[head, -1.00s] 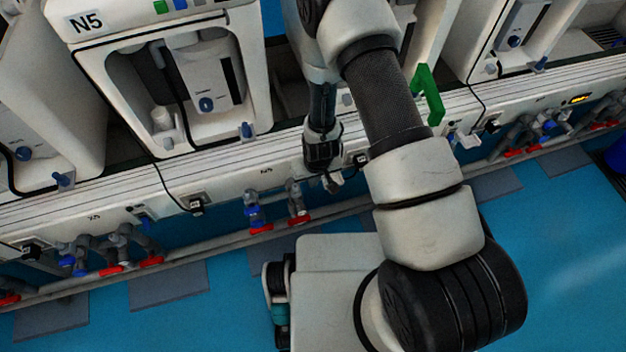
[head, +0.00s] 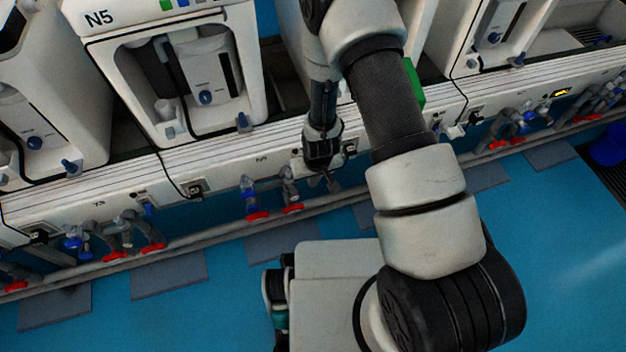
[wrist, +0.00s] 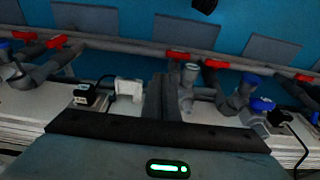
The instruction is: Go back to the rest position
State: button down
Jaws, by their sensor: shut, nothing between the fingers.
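My gripper (head: 332,184) hangs below my dark wrist, in front of the white bench edge, in the head view. Its fingers are together and hold nothing. In the wrist view the closed fingers (wrist: 163,98) stand in the middle, in front of the pipes and the bench edge. My arm reaches from the lower right up and over the bench, so it hides part of the bench and a green part (head: 414,84) behind it.
The white unit marked N5 (head: 225,20) stands on the bench (head: 225,170). Pipes with red handles (head: 258,215) and blue fittings run below the bench edge. Grey mats (head: 170,275) lie on the blue floor (head: 560,260), which is open at lower right. A blue bin (head: 608,146) stands at far right.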

dwell(0.3)
jog(key=w+d+r+m+t, duration=0.1)
jog(key=d+r, duration=0.1)
jog(key=r, duration=1.2)
jog(key=w+d+r+t, duration=0.1)
jog(key=w+d+r, duration=0.15)
jog(key=r, duration=1.25)
jog(key=s+d+r+m+t, duration=0.1)
jog(key=s+d+r, duration=0.3)
jog(key=s+r, duration=0.6)
jog(key=s+d+r+m, duration=0.1)
jog(key=s+d+r, duration=0.3)
jog(key=s+r, duration=0.6)
notch_tip(320, 180, up, 23)
jog(key=p, duration=2.3)
jog(key=shift+a+f+h, duration=0.2)
jog(key=shift+a+h, duration=0.05)
jog(key=shift+h, duration=0.05)
